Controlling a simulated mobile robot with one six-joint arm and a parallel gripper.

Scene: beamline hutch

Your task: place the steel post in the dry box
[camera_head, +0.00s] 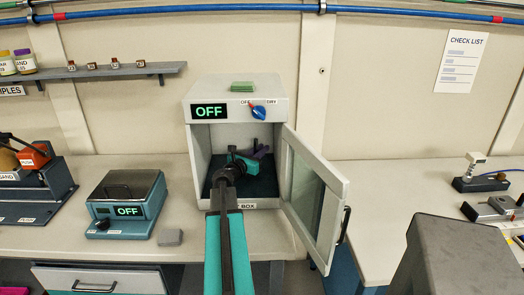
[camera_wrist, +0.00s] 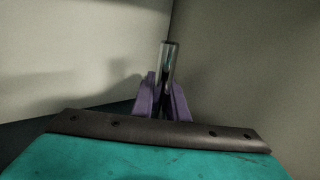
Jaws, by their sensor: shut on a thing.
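The dry box (camera_head: 279,85) stands on the bench with its door (camera_head: 313,195) swung open to the right. Its display (camera_head: 209,112) reads OFF. My arm reaches in through the front opening. My gripper (camera_head: 259,152) is inside the box, partly hidden by my arm in the head view. In the wrist view, the purple fingers of my gripper (camera_wrist: 164,103) are shut on the steel post (camera_wrist: 169,62), a shiny upright cylinder. The post stands near an inner corner of the box. Its lower end is hidden behind the teal wrist body, so contact with the floor cannot be told.
A teal hotplate-like device (camera_head: 127,199) and a small grey block (camera_head: 170,237) stand to the left. The open door bounds the right side.

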